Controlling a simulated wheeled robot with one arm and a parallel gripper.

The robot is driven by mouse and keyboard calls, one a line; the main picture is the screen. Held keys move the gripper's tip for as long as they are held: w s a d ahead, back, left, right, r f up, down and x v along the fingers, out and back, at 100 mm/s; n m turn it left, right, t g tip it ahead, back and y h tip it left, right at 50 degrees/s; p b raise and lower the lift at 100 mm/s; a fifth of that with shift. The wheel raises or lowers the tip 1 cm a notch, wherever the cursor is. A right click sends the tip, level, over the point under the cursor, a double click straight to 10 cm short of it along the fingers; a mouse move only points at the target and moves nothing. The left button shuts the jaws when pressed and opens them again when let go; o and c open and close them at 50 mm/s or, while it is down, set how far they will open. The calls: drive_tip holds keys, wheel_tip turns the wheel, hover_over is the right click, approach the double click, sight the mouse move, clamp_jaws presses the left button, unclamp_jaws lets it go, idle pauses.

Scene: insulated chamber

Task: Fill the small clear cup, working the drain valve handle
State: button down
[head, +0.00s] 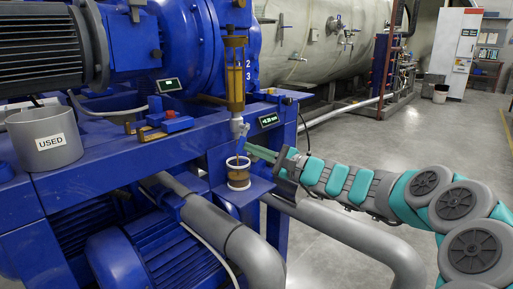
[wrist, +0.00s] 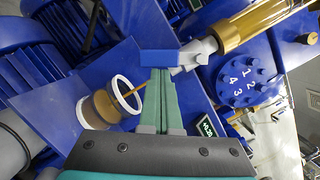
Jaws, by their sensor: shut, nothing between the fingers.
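The small clear cup (head: 238,181) stands on a blue shelf below the drain valve (head: 238,126), with brown-amber liquid in it. A thin amber stream runs from the valve's spout into the cup; the stream (wrist: 130,93) also shows in the wrist view beside the cup (wrist: 120,88). The blue valve handle (wrist: 159,58) lies right at my fingertips; I cannot tell whether they touch it. My gripper (head: 250,150) is shut and empty, right of the valve and cup; its green fingers are together in the wrist view (wrist: 160,80). Above the valve is a sight glass (head: 235,80) with amber liquid.
A grey container marked USED (head: 45,138) stands on the blue frame at left. A small display (head: 268,119) is right of the valve, another (head: 169,85) farther left. Grey pipes (head: 340,235) run below the shelf. The floor at right is open.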

sight(239, 146)
drive_tip(key=shift+s+a+r+m+t, duration=0.15)
drive_tip(key=shift+s+a+m+t, duration=0.15)
drive_tip(key=shift+s+a+m, duration=0.35)
drive_tip(key=shift+s+a+r+m, duration=0.25)
drive_tip(key=shift+s+a+r, duration=0.1)
drive_tip(key=shift+s, duration=0.2)
drive_tip(key=shift+s+a+r, duration=0.3)
drive_tip(key=shift+s+r, duration=0.2)
drive_tip(key=shift+r, duration=0.15)
drive_tip(key=shift+a+r, duration=0.1)
